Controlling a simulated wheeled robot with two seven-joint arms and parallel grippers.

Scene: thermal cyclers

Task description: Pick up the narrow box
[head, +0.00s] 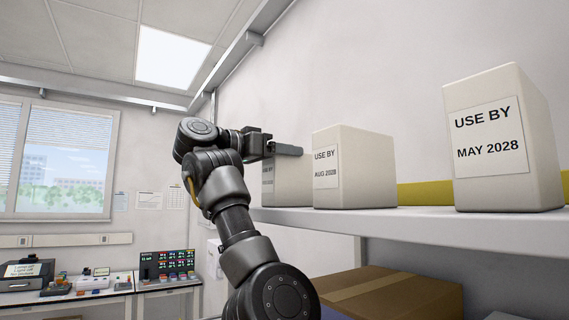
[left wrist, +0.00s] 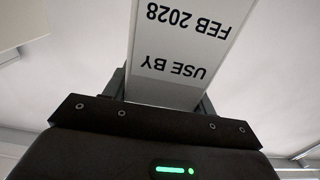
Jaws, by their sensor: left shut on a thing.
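A narrow white box (head: 290,184) is at the far left end of the shelf, upright, its label partly hidden by my arm in the head view. In the left wrist view the same box (left wrist: 185,55) reads "USE BY FEB 2028", upside down. My left gripper (head: 286,150) is shut on its upper part, with a finger on each side in the left wrist view (left wrist: 162,95). The box's base looks level with the shelf top; I cannot tell whether it touches. My right gripper is not in view.
The white shelf (head: 420,224) also holds a box marked AUG 2028 (head: 355,168), close to the right of the held box, and a box marked MAY 2028 (head: 505,140) farther right. A cardboard box (head: 390,298) is below the shelf. Open room lies left of the shelf.

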